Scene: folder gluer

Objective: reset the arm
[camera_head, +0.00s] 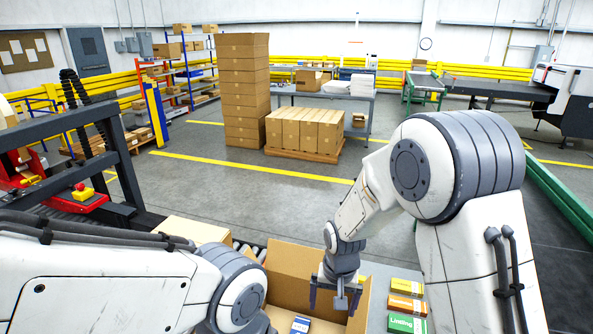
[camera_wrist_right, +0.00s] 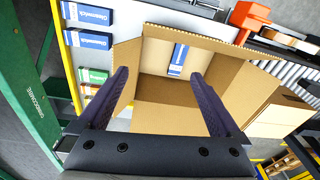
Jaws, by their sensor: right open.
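My right gripper (camera_head: 334,298) points down over an open cardboard box (camera_head: 292,262) in the head view. Its two dark fingers are spread wide with nothing between them. In the right wrist view the open gripper (camera_wrist_right: 160,76) faces the box (camera_wrist_right: 165,117), whose flaps stand open. A small blue and white carton (camera_wrist_right: 178,60) lies inside the box, apart from the fingers; it also shows at the bottom of the head view (camera_head: 300,325). My left arm reaches in from the lower left; its gripper is not visible.
Small yellow (camera_head: 407,286), orange (camera_head: 407,305) and green (camera_head: 407,324) cartons lie on the table right of the box. A closed cardboard box (camera_head: 195,230) is behind, near rollers. A dark machine frame (camera_head: 60,150) stands left. Stacked boxes (camera_head: 245,90) are farther back.

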